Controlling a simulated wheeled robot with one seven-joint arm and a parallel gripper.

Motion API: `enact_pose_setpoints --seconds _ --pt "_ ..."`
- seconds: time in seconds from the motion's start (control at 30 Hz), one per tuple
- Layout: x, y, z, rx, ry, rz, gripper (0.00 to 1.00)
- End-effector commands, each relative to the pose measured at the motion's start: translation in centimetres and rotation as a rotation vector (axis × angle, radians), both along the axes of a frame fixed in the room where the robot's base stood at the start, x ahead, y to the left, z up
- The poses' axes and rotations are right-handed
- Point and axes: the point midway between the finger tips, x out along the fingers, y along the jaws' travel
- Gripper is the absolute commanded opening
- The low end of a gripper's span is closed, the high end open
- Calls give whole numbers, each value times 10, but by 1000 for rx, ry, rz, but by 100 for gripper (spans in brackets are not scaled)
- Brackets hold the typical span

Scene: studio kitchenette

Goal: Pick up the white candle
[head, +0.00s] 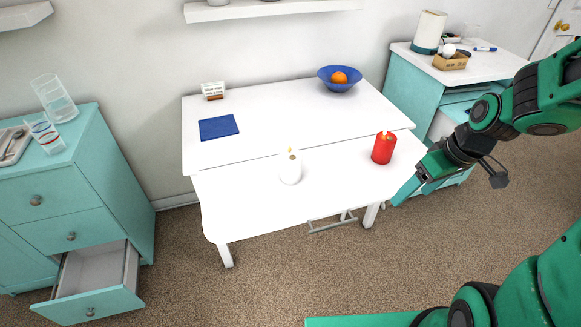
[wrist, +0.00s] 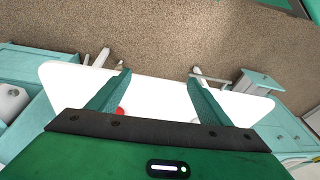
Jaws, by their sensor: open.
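The white candle (head: 290,168) stands upright with a small flame on the white table (head: 250,205), near the middle of its front half. A red candle (head: 383,149) stands upright near the table's right end; a bit of it shows in the wrist view (wrist: 120,111). My gripper (head: 420,180) is off the table's right edge, beside the red candle and well to the right of the white one. In the wrist view its two fingers (wrist: 157,90) are spread apart with nothing between them. The white candle does not show in the wrist view.
A blue cloth (head: 219,127), a small sign (head: 213,91) and a blue bowl (head: 325,83) with an orange (head: 340,78) are on the table's back half. A teal cabinet (head: 75,190) at left has an open drawer (head: 95,285). The table's front left is clear.

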Motion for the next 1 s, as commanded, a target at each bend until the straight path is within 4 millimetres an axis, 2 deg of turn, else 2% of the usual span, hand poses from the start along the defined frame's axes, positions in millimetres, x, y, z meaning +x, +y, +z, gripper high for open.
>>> enact_pose_setpoints --seconds 0.03,0.2,0.33,0.5,0.6,0.7,1.0 --pt "12 18 -13 33 -25 81 72" --pt "52 85 -40 161 -177 320 72" --pt "76 137 -51 269 -314 448 72" --pt "102 194 -53 400 -508 527 72" --pt "115 218 -49 456 -609 532 72" --pt "126 232 -45 491 -688 517 72" --pt "145 252 -43 521 -782 487 72"
